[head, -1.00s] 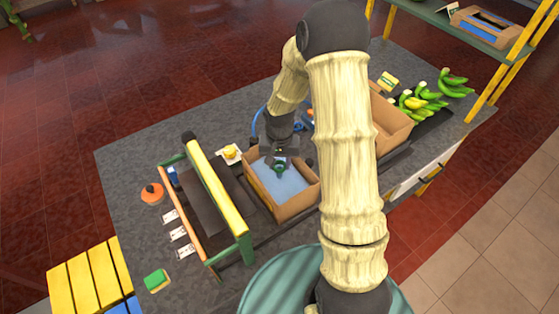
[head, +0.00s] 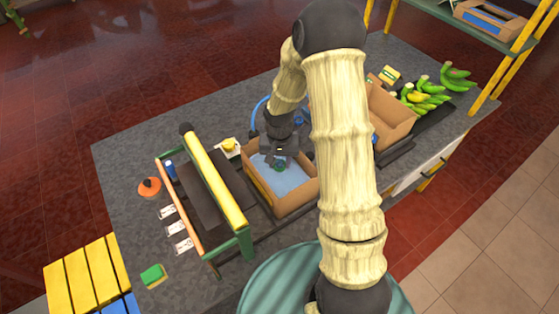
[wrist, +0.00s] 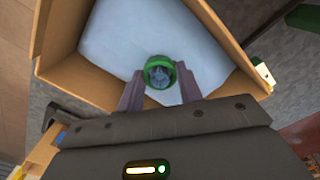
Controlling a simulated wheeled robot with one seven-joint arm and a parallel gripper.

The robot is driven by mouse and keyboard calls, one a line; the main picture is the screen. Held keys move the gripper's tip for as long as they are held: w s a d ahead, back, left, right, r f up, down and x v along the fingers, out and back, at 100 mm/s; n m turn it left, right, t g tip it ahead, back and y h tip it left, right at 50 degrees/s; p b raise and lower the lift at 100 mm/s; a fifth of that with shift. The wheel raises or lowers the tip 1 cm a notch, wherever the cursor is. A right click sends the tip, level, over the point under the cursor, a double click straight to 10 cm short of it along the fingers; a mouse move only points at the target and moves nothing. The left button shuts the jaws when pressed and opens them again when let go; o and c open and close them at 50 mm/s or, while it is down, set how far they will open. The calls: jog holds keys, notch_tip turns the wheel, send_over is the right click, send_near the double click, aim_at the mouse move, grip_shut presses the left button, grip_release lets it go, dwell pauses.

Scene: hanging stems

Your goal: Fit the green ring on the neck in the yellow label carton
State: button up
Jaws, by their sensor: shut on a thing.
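My gripper (wrist: 160,91) is shut on the green ring (wrist: 160,62), which sits between the two fingertips in the wrist view. A dark grey-blue piece (wrist: 160,75) shows inside the ring; I cannot tell whether the ring is seated around it. The ring is over the pale blue-white lining of an open carton (wrist: 65,75). In the head view the gripper (head: 279,160) reaches down into this carton (head: 292,205), and the ring (head: 279,168) is small there. A yellow item (head: 230,146) stands by the carton's back left corner; no label on the carton is readable.
A frame with a yellow bar (head: 213,175) stands left of the carton. Another open carton (head: 391,125) and green bananas (head: 425,95) are to the right. An orange object (head: 149,187), white cards (head: 180,237) and a green block (head: 153,274) lie at the left.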

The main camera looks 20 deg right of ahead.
jog(key=shift+f+b, duration=0.5)
jog(key=shift+f, duration=0.1)
dwell(0.7)
jog(key=o, duration=1.6)
jog(key=shift+r+p, duration=1.25)
jog(key=shift+r, duration=0.35)
notch_tip(320, 180, up, 8)
jog(key=p, duration=0.6)
jog(key=shift+r, duration=0.2)
dwell(0.7)
